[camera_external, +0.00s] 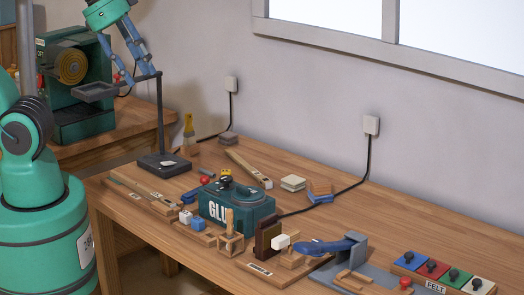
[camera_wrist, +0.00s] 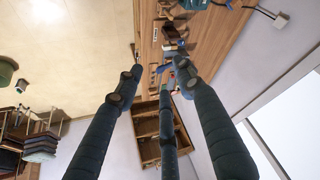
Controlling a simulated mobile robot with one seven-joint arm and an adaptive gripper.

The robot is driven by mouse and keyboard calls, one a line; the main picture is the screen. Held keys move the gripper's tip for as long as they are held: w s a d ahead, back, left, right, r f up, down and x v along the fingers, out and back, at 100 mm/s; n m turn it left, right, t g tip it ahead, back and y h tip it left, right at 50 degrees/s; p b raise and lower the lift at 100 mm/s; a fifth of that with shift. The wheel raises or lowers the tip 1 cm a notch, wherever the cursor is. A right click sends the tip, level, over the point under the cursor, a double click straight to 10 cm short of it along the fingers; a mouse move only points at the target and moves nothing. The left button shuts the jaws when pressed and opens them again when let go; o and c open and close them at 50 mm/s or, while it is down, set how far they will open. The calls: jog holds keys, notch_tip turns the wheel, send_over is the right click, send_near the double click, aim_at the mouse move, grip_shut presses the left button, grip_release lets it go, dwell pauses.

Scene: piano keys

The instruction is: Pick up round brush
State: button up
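I cannot tell for certain which item is the round brush. A small upright brush-like item (camera_external: 189,130) with a tan top stands at the back left of the workbench (camera_external: 315,235). My gripper (camera_external: 138,78) is high at the upper left, above the bench beside the black stand. Its blue fingers are spread apart with nothing between them. The wrist view also shows my gripper (camera_wrist: 157,80) open, the fingers apart. Neither brush-like item is clear in that view.
The black stand (camera_external: 159,115) rises close to my gripper. A green GLUE box (camera_external: 236,207), a blue-handled tool (camera_external: 325,246) and felt blocks (camera_external: 447,270) crowd the bench. A green machine (camera_external: 80,85) stands at left. Cables run down the wall.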

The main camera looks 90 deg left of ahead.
jog(key=w+a+f+n+g, duration=0.1)
jog(key=w+a+f+g, duration=0.1)
jog(key=w+f, duration=0.7)
jog(key=w+a+f+n+g, duration=0.2)
jog(key=w+a+f, duration=0.3)
jog(key=w+f, duration=0.5)
notch_tip(320, 180, down, 7)
jog(key=shift+w+a+f+n+g+b, duration=0.2)
jog(key=shift+a+n+g+b, duration=0.15)
jog(key=shift+g, duration=0.35)
jog(key=shift+f, duration=0.1)
jog(key=b, duration=0.2)
send_near(231, 235)
jog(key=shift+w+a, duration=0.1)
jog(key=shift+a, duration=0.45)
jog(key=shift+d+f+b, duration=0.15)
jog(key=shift+f+b, duration=0.5)
jog(key=shift+f, duration=1.9)
